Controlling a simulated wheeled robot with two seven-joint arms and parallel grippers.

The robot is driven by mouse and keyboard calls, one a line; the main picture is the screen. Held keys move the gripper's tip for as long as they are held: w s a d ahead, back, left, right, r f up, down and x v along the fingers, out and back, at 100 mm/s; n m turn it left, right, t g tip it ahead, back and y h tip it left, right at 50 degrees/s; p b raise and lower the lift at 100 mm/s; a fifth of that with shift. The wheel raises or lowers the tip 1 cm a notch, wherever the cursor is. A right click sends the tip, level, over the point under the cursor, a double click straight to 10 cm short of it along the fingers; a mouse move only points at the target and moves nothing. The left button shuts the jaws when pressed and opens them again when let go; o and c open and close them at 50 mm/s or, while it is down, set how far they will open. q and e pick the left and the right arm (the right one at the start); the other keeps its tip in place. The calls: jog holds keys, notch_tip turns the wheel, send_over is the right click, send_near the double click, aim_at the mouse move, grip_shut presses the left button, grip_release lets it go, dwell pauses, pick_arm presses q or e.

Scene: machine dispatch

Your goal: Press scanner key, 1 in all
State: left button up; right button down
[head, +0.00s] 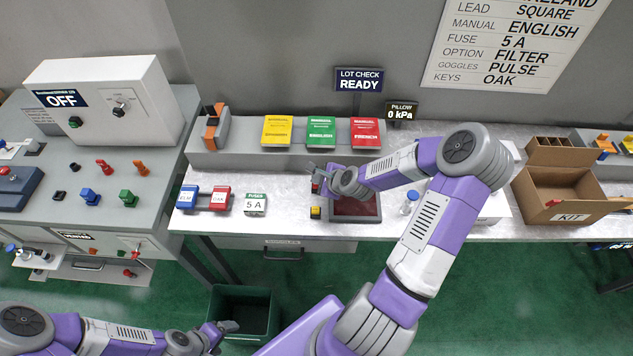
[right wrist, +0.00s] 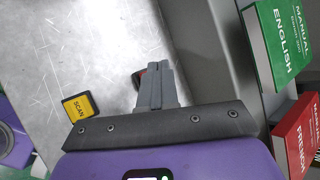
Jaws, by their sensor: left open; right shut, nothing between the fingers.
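The yellow scanner key (head: 315,212) sits on the bench at the front left of a dark red pad (head: 357,207). In the right wrist view it is the yellow block marked SCAN (right wrist: 78,107), left of my fingers. My right gripper (head: 316,170) is shut and empty near the pad's back left corner, behind the key and apart from it. Its closed fingertips (right wrist: 157,68) partly hide a small red and dark part (right wrist: 138,76). My left gripper (head: 228,327) is open and empty, low at the front, near a green bin. The lot check display (head: 359,79) reads READY.
Yellow, green (head: 321,132) and red manuals stand on the ledge behind. Blue and red boxes (head: 220,198) and a fuse box marked 5 A (head: 255,204) lie left of the key. A cardboard kit box (head: 566,193) is at right. The green bin (head: 241,310) stands below the bench.

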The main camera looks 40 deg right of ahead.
jog(key=shift+r, duration=0.35)
notch_tip(320, 180, up, 5)
jog(key=p, duration=0.5)
jog(key=shift+r, duration=0.1)
dwell(0.7)
